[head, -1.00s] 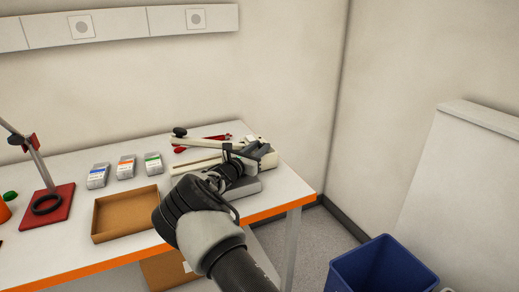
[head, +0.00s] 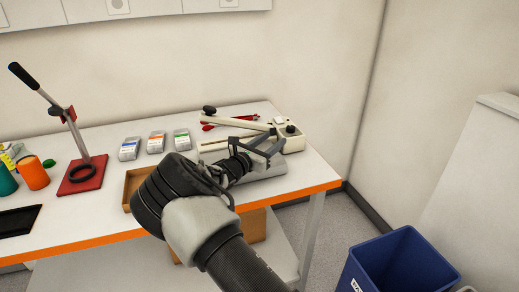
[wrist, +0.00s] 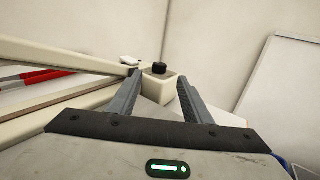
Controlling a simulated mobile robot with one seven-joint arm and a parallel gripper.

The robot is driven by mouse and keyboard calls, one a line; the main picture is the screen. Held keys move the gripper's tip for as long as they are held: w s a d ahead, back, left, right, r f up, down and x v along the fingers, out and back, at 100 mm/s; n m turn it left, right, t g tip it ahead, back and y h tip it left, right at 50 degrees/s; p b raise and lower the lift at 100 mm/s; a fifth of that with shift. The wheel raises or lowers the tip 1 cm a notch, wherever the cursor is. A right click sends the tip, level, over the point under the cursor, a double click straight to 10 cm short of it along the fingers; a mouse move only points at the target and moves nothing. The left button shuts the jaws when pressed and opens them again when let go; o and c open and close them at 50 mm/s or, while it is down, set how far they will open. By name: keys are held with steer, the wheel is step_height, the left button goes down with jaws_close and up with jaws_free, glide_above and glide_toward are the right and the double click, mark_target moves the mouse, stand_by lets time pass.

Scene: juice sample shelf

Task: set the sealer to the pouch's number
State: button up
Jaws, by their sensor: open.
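The sealer (head: 213,145) is a long cream-coloured device with a raised arm at the back right of the table. Its black dial knob (head: 290,128) sits on the block at its right end. The knob also shows in the wrist view (wrist: 159,69), upright between my fingers and beyond their tips. My gripper (head: 273,146) is open and empty, over the sealer's right part, apart from the knob. Three small packs with coloured stripes, blue (head: 129,149), orange (head: 156,142) and green (head: 182,139), stand left of the sealer. Dial marks and pack numbers are unreadable.
A brown tray (head: 132,186) is partly hidden by my arm. A red-based stand with a lever (head: 83,175), an orange cup (head: 33,173) and a black tray (head: 17,221) are at left. A blue bin (head: 400,265) stands right.

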steer(key=v, duration=0.7)
steer(key=shift+s+a, duration=0.15)
steer(key=shift+s, duration=0.05)
steer(key=s+d+r+m+g+y+p, duration=0.1)
steer(key=s+d+r+m+g+p, duration=0.3)
steer(key=s+d+m, duration=0.45)
steer(key=s+d+r+m+g+y+p, duration=0.1)
steer(key=s+d+r+m+g+p, duration=0.1)
steer(key=s+d+r+m+g, duration=0.7)
steer(key=s+a+r+m+t+y+p, duration=0.2)
steer(key=s+r+m+y+p, duration=0.1)
steer(key=s, duration=0.8)
steer(key=s+a+r+m+t+y+p, duration=0.2)
steer(key=s+r+m+y, duration=0.4)
steer(key=s, duration=0.6)
step_height(320, 180, up, 4)
steer(key=shift+s+a+f+m+p, duration=0.1)
steer(key=shift+s+a+m+p, duration=0.2)
steer(key=shift+m, duration=0.65)
